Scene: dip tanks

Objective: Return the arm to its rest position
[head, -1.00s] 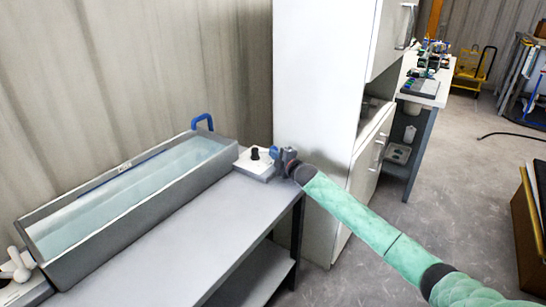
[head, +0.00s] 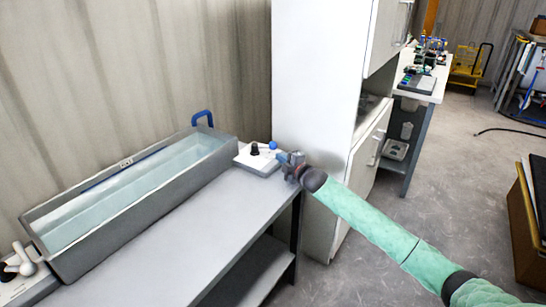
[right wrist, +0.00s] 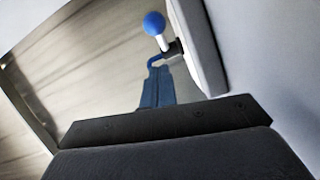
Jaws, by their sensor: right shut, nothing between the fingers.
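My right gripper (head: 285,158) is at the right end of the grey bench, just right of a white control box (head: 257,158) with a black knob and a blue ball. It is shut with nothing between its fingers. In the right wrist view the shut blue fingers (right wrist: 157,88) point toward a blue ball-topped lever (right wrist: 154,24) on a pale box (right wrist: 196,45). I cannot tell whether they touch it. My right arm, in a green sleeve, reaches in from the lower right. My left gripper is not in view.
A long grey tank (head: 130,195) of pale liquid stands on the bench (head: 190,235), with a blue handle (head: 203,118) at its far end. A white cabinet (head: 315,75) stands close behind my gripper. Open floor (head: 440,190) lies to the right, with a brown box (head: 528,230) at the edge.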

